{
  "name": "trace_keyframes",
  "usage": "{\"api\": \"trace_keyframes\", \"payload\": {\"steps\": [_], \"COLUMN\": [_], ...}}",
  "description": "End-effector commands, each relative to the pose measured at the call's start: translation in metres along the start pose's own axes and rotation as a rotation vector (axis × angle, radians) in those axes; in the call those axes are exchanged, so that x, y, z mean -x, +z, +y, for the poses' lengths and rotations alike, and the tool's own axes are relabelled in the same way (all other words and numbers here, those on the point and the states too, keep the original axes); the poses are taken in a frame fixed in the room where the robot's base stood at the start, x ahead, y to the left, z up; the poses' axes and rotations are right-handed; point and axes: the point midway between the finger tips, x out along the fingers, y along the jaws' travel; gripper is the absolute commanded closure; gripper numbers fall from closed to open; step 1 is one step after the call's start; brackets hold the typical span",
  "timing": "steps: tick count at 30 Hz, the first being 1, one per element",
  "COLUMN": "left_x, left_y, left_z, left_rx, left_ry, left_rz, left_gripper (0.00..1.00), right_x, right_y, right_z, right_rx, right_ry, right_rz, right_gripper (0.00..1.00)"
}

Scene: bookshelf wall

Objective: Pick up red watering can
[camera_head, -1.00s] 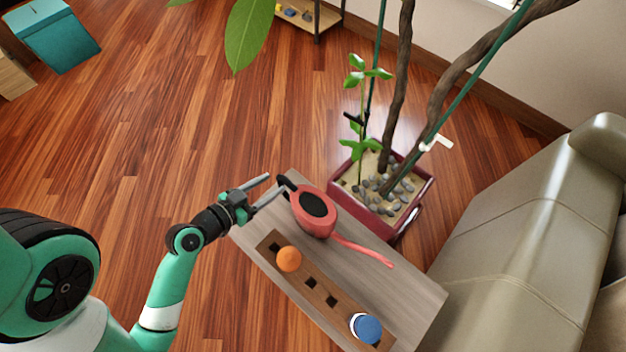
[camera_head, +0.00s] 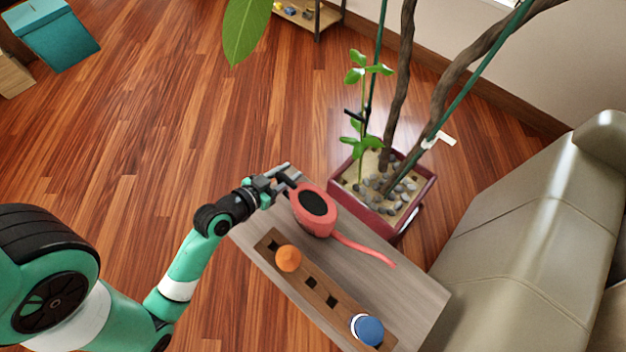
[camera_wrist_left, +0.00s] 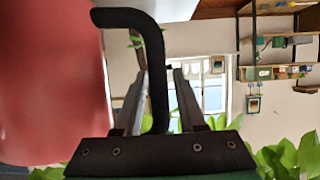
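The red watering can (camera_head: 318,222) stands on the grey wooden table (camera_head: 405,290). Its long spout points to the lower right, and its black handle is on the upper left side. My left gripper (camera_head: 287,176) is at the handle, level with the can's upper left. In the left wrist view, the black handle (camera_wrist_left: 156,70) passes between my two fingers (camera_wrist_left: 160,100), with gaps visible on both sides. The fingers are open. The red can body (camera_wrist_left: 50,90) fills the left of that view. My right gripper is not in view.
A wooden strip on the table holds an orange ball (camera_head: 288,258) and a blue-topped item (camera_head: 367,329). A red planter (camera_head: 385,222) with a tree stands just behind the table. A beige sofa (camera_head: 520,220) is at right.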

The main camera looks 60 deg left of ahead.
Motion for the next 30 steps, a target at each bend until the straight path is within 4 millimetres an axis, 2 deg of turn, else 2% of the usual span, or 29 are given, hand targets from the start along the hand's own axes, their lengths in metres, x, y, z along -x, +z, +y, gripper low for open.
{"api": "trace_keyframes", "payload": {"steps": [1,6,21,25,30], "left_x": [0.000,0.000,0.002,0.009,0.025], "left_y": [0.000,0.000,-0.005,-0.024,-0.061], "left_z": [0.000,0.000,0.000,0.000,0.000], "left_rx": [0.000,0.000,0.002,0.001,0.000], "left_ry": [0.000,0.000,0.000,0.001,0.001], "left_rz": [0.000,0.000,0.003,0.004,0.006], "left_gripper": [0.71,1.00,1.00,1.00,1.00], "right_x": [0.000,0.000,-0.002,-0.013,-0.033], "right_y": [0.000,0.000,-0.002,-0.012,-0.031], "right_z": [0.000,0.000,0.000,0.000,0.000], "right_rx": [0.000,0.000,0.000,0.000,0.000], "right_ry": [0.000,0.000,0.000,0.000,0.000], "right_rz": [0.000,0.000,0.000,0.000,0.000], "right_gripper": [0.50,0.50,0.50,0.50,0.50]}}
